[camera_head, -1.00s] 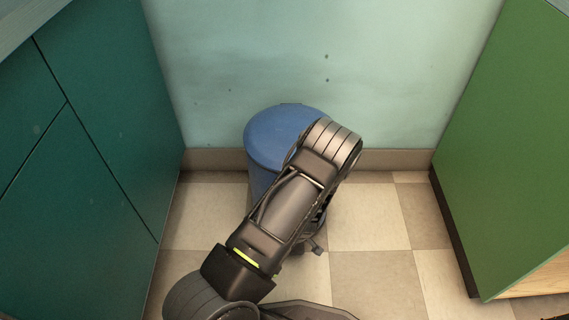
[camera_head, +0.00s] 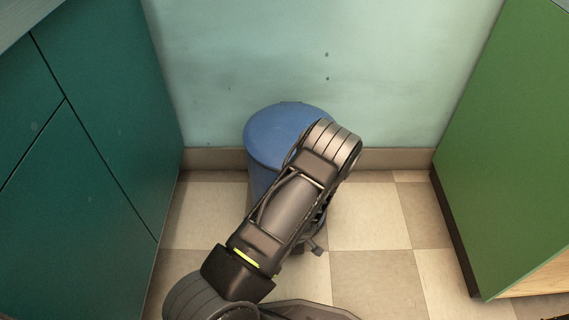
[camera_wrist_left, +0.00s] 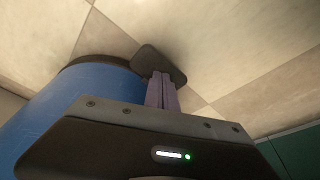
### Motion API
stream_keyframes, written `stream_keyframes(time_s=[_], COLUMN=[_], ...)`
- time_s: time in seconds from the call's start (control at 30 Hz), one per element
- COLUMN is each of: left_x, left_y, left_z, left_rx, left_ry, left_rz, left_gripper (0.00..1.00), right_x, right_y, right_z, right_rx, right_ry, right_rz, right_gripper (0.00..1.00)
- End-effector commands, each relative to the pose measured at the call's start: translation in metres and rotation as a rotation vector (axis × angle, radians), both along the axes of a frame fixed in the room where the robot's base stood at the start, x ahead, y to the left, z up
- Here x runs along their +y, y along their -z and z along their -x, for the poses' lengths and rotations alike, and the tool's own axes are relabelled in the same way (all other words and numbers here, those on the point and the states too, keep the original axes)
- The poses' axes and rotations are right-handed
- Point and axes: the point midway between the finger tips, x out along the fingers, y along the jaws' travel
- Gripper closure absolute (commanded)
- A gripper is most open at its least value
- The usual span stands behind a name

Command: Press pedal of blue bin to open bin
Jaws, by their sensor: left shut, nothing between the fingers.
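The blue bin (camera_head: 280,132) stands on the floor against the wall, its round lid looking shut and level in the head view. It also shows at the left of the left wrist view (camera_wrist_left: 75,100). Its dark pedal (camera_wrist_left: 152,58) sticks out from the base in the wrist view. My left gripper (camera_wrist_left: 163,78) is shut and empty, its fingertips overlapping the pedal in that view. I cannot tell whether they touch it. In the head view my left arm covers the bin's right front and hides the fingers. My right gripper is not in view.
A teal cabinet (camera_head: 85,150) stands at the left and a green cabinet (camera_head: 510,150) at the right. The wall (camera_head: 320,60) closes off the back. The tiled floor (camera_head: 370,220) to the right of the bin is clear.

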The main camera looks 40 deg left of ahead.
Motion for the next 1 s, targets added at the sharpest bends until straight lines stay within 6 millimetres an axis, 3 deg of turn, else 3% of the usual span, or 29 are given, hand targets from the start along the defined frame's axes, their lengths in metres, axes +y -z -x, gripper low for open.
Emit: stream_keyframes(time_s=[0.17, 0.47, 0.67, 1.0], left_x=[0.0, 0.0, 0.0, 0.0], left_y=[0.019, 0.042, 0.039, -0.002], left_z=[0.0, 0.0, 0.0, 0.0], left_rx=[0.0, 0.001, 0.0, 0.0], left_ry=[0.0, 0.0, 0.0, 0.001], left_rz=[0.0, 0.0, 0.0, 0.0], left_gripper=[1.0, 1.0, 1.0, 1.0], right_x=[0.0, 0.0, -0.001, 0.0], right_y=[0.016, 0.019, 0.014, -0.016], right_z=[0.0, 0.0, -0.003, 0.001], right_rx=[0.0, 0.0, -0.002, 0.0], right_ry=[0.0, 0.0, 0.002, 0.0], right_rz=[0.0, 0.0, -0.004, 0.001], right_gripper=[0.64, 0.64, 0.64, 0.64])
